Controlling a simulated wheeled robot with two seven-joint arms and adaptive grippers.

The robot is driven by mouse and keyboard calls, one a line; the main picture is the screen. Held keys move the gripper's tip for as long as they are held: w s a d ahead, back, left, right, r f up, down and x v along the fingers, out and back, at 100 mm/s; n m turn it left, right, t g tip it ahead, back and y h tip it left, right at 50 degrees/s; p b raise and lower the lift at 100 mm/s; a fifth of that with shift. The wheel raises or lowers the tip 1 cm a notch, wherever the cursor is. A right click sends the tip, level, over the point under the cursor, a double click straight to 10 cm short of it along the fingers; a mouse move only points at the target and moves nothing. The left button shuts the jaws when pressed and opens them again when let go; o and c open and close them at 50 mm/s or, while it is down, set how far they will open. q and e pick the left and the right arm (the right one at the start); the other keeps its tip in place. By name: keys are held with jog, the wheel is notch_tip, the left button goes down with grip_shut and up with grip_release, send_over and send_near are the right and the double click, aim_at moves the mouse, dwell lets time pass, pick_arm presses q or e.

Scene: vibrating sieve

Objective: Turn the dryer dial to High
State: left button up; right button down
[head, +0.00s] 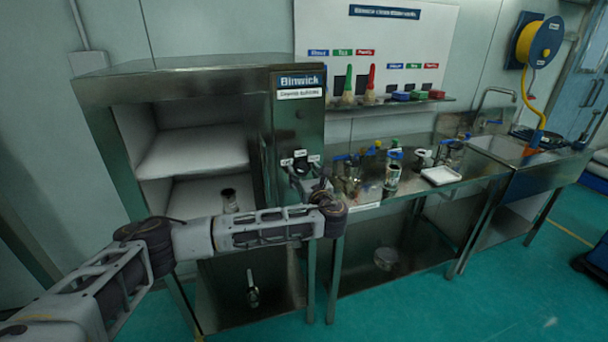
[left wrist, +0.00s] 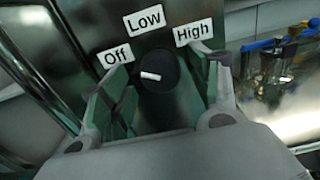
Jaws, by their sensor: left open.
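The dryer dial is a round black knob (left wrist: 166,70) with a white pointer mark, in the left wrist view. Around it sit the labels Off (left wrist: 114,54), Low (left wrist: 144,20) and High (left wrist: 194,32). The pointer mark lies nearly level on the left part of the knob, on the Off side and away from High. My left gripper (left wrist: 163,84) is open, with one green-padded finger on each side of the knob. I cannot tell whether either finger touches it. In the head view, the dial (head: 301,165) shows small on the dark Binwick panel, just above my left gripper (head: 312,186). My right gripper is not in view.
To the right is a steel bench with jars and a white tray (head: 441,175), then a sink. A vertical metal handle bar stands left of the dial in the left wrist view.

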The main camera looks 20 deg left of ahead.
pick_arm(q)
jog(key=shift+c, duration=0.3)
jog(key=c, duration=1)
